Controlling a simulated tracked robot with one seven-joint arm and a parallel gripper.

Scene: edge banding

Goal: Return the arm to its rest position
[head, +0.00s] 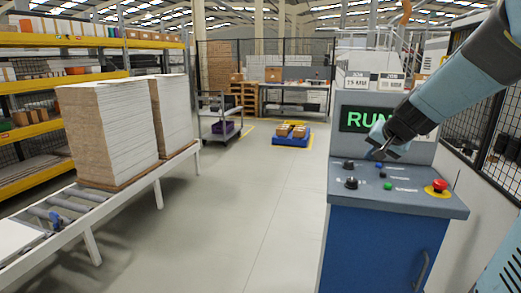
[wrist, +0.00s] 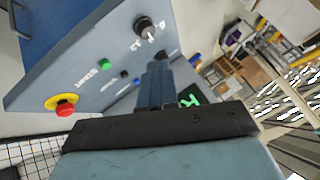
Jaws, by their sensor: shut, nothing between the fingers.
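My gripper (head: 379,154) is at the end of my blue-grey arm, which comes in from the upper right in the head view. It hangs in front of the control console (head: 385,212), just above its sloped panel and partly over the lit screen (head: 358,119) with green "RUN" text. The fingers also show in the wrist view (wrist: 158,62), close together and empty, pointing towards the panel. I cannot tell whether they touch it. The panel has a black knob (head: 351,183), a green button (head: 387,186) and a red emergency stop on yellow (head: 440,185); the red button also shows in the wrist view (wrist: 65,108).
White board stacks (head: 110,130) stand on a roller conveyor (head: 110,205) at left, before yellow shelving (head: 60,40). A wire fence (head: 492,130) is at right, close to my arm. A trolley (head: 221,125) and a blue pallet (head: 291,138) stand farther back. The middle floor is clear.

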